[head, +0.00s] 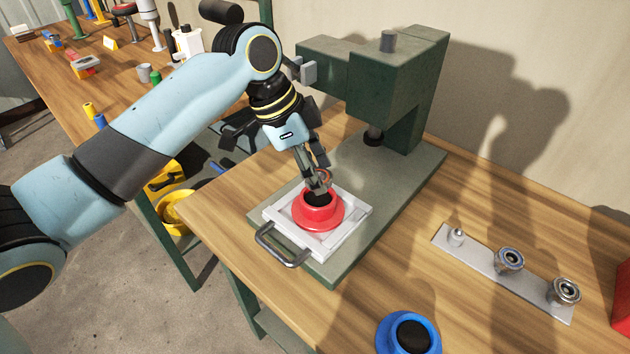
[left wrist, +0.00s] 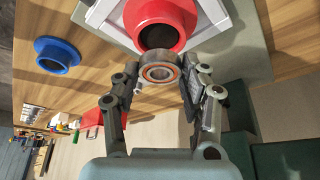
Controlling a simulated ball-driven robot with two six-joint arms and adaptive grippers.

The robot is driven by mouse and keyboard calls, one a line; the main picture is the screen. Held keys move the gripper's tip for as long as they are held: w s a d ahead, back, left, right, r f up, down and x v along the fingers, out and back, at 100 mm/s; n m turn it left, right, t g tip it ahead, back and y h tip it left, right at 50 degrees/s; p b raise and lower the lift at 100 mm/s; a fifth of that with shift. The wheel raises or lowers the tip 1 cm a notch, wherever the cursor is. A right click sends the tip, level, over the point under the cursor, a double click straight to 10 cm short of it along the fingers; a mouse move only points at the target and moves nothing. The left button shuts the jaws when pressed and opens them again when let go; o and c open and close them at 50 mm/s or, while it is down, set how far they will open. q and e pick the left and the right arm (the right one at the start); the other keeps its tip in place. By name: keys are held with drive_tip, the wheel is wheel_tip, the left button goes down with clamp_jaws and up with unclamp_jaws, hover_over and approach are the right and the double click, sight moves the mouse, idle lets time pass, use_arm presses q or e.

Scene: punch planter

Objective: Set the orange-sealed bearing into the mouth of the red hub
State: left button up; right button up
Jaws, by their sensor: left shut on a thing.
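The red hub (head: 314,217) stands in a white square tray with its dark mouth facing up; it also shows in the left wrist view (left wrist: 180,14). The orange-sealed bearing (left wrist: 159,74) is a steel ring with an orange seal, between the fingertips of my left gripper (left wrist: 162,86). In the left wrist view the bearing overlaps the near edge of the hub's mouth. In the head view my left gripper (head: 319,181) is just above the far side of the hub, with the bearing mostly hidden. I cannot tell whether the bearing touches the hub. My right gripper is out of view.
The white tray (head: 343,240) with a front handle (head: 283,247) sits on the base of a green press (head: 385,85). A metal strip (head: 480,266) holds two other bearings at the right. A blue hub (head: 408,335) stands at the front edge. Bare wood lies between them.

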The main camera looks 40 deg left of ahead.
sight(315, 200)
use_arm(q)
wheel_tip(315, 200, down, 3)
drive_tip(key=shift+s+f, duration=0.1)
drive_tip(key=shift+f, duration=0.1)
drive_tip(key=shift+s+f, duration=0.1)
drive_tip(key=shift+f, duration=0.05)
drive_tip(key=shift+s+f, duration=0.25)
drive_tip(key=shift+f, duration=0.05)
drive_tip(key=shift+d+f, duration=0.1)
drive_tip(key=shift+f, duration=0.3)
clamp_jaws()
drive_tip(key=o, duration=1)
unclamp_jaws()
drive_tip(key=shift+o, duration=1.1)
drive_tip(key=shift+w+d+f, duration=0.1)
drive_tip(key=shift+w, duration=0.15)
